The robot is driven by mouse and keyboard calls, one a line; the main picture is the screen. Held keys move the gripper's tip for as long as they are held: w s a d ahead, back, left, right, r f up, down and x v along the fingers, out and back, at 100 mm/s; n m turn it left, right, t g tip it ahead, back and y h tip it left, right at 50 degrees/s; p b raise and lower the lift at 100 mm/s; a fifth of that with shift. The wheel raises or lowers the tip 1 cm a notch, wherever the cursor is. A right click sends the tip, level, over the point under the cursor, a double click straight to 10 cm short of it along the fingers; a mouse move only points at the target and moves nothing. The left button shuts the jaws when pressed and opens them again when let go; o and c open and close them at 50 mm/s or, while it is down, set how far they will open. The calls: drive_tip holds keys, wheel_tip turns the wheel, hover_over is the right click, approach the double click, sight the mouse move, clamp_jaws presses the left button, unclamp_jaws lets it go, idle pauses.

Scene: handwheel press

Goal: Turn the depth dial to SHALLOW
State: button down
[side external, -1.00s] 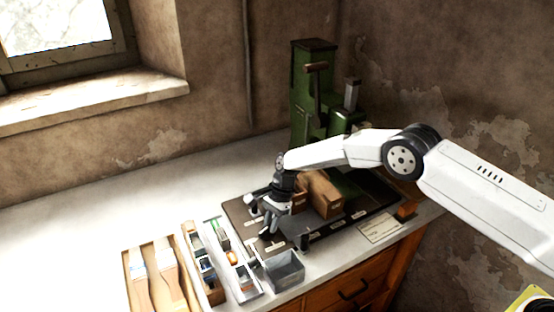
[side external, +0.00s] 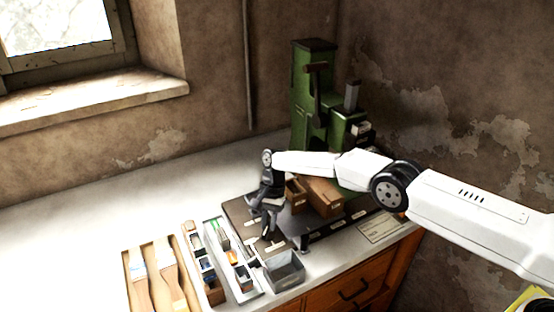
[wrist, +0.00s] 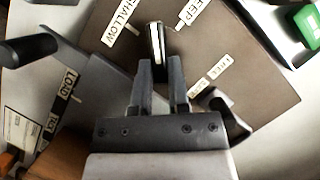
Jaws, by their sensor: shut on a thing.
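My gripper (wrist: 160,68) reaches over the brown panel (wrist: 262,78) in the wrist view. Its fingers are shut on the depth dial (wrist: 156,42), a narrow dark knob with a pale edge. The knob stands roughly upright in the picture, its far end between the SHALLOW label (wrist: 116,24) on the left and the DEEP label (wrist: 196,12) on the right. In the side view my gripper (side external: 268,219) is low over the dark base plate (side external: 233,211); the dial cannot be made out there.
A lever with a black handle (wrist: 28,48) lies left of my gripper, near a LOAD label (wrist: 69,83). Brown wooden boxes (side external: 322,195) and the green press (side external: 314,90) stand behind my gripper. A grey bin (side external: 286,270) and trays of parts (side external: 230,262) are in front.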

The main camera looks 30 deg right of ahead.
idle(0.4)
drive_tip(key=c, duration=0.6)
unclamp_jaws()
drive_tip(key=shift+r, duration=0.1)
drive_tip(key=v, duration=0.7)
drive_tip(key=shift+r, duration=0.25)
drive_tip(key=shift+d, duration=0.1)
